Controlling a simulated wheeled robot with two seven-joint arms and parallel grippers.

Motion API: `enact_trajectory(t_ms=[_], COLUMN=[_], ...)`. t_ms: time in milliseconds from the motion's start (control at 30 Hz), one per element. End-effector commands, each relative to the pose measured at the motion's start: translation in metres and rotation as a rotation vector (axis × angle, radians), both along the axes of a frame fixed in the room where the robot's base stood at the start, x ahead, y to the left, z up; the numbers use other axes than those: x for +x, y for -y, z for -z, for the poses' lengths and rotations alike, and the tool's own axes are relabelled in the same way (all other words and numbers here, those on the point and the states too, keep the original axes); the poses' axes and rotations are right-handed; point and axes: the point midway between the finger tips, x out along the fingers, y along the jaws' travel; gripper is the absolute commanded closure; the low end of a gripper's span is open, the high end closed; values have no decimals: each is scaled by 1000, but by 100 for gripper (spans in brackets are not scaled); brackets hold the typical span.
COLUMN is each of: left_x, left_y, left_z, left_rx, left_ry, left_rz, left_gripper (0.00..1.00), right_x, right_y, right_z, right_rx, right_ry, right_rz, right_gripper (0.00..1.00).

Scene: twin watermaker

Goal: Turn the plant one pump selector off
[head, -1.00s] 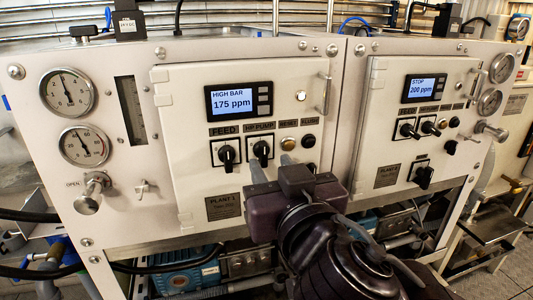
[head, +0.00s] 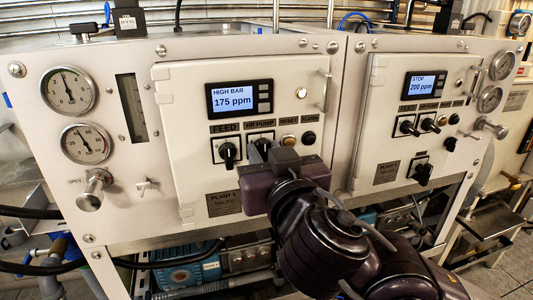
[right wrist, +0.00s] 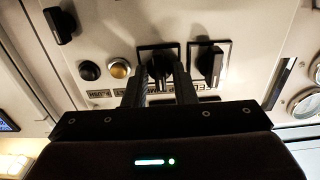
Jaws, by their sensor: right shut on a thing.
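The plant one panel (head: 185,130) carries the HP PUMP selector, a black knob on a square plate, under its label (head: 260,135). My right gripper (head: 261,150) is at this selector in the head view and hides much of it. In the right wrist view, where the panel appears upside down, my right gripper's two dark fingers (right wrist: 160,88) are shut around the HP PUMP knob (right wrist: 160,64). The FEED selector (head: 229,154) stands beside it, clear of the fingers, with its handle near vertical. The display (head: 234,98) reads HIGH BAR, 175 ppm. My left gripper is out of view.
Another black knob (right wrist: 60,24) shows in the right wrist view. The plant two panel (head: 370,150) with similar selectors is at right.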

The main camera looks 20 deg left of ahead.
Motion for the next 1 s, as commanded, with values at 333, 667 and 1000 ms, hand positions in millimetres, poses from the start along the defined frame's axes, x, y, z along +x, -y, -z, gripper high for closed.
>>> enact_trajectory(t_ms=[333, 667, 1000], left_x=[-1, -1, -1], left_y=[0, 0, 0], left_z=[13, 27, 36], left_rx=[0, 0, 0], left_ry=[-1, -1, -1], left_rz=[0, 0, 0], left_gripper=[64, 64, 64], right_x=[0, 0, 0], right_y=[0, 0, -1], right_z=[3, 2, 1], right_rx=[-113, -359, -619], right_ry=[75, 241, 418], right_rz=[-1, 1, 0], right_gripper=[98, 98, 98])
